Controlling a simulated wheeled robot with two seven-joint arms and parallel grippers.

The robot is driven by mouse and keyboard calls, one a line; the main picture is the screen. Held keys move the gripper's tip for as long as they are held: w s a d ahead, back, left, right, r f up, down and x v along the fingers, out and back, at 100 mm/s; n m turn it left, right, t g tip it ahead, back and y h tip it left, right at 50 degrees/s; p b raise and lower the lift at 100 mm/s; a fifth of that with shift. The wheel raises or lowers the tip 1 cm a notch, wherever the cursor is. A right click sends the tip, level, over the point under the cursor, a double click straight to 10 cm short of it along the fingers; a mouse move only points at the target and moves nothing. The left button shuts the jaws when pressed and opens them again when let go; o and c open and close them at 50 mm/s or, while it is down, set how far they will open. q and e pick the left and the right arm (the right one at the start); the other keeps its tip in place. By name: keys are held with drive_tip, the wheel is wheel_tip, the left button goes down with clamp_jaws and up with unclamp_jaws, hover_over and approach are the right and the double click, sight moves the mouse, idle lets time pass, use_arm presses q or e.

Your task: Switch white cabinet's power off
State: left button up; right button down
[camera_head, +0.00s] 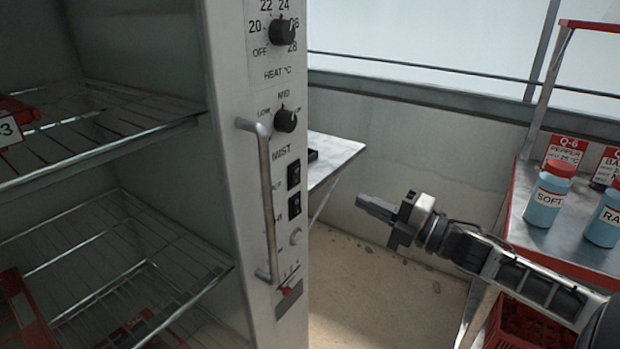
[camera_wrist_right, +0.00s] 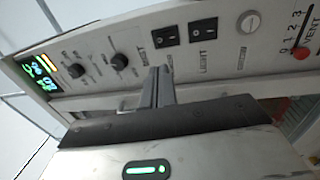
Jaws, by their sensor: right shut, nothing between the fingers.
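The white cabinet (camera_head: 228,130) stands open at the left, its control panel facing right. The panel carries two black rocker switches, upper (camera_head: 294,175) and lower (camera_head: 294,207), and a pale round button (camera_head: 296,237) below them. In the right wrist view the rockers (camera_wrist_right: 166,36) (camera_wrist_right: 203,30) and button (camera_wrist_right: 250,22) lie beyond the fingers. Their small labels are hard to read, so I cannot tell which is power. My right gripper (camera_head: 375,207) is shut and empty, pointing at the panel, apart from it. My left gripper is out of view.
A bar handle (camera_head: 268,200) stands out beside the switches. Heat (camera_head: 283,32) and mist (camera_head: 285,120) dials sit above, a red vent slider (camera_head: 290,290) below. A metal table (camera_head: 335,150) is behind. Blue bottles (camera_head: 548,195) stand on the right-hand shelf.

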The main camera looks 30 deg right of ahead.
approach(297, 169)
drive_tip(key=x, duration=0.5)
drive_tip(key=shift+w+f, duration=0.15)
drive_tip(key=shift+w, duration=0.05)
drive_tip(key=shift+x, duration=0.8)
drive_tip(key=shift+f, duration=0.1)
drive_tip(key=shift+w, duration=0.1)
drive_tip(key=shift+r, duration=0.2)
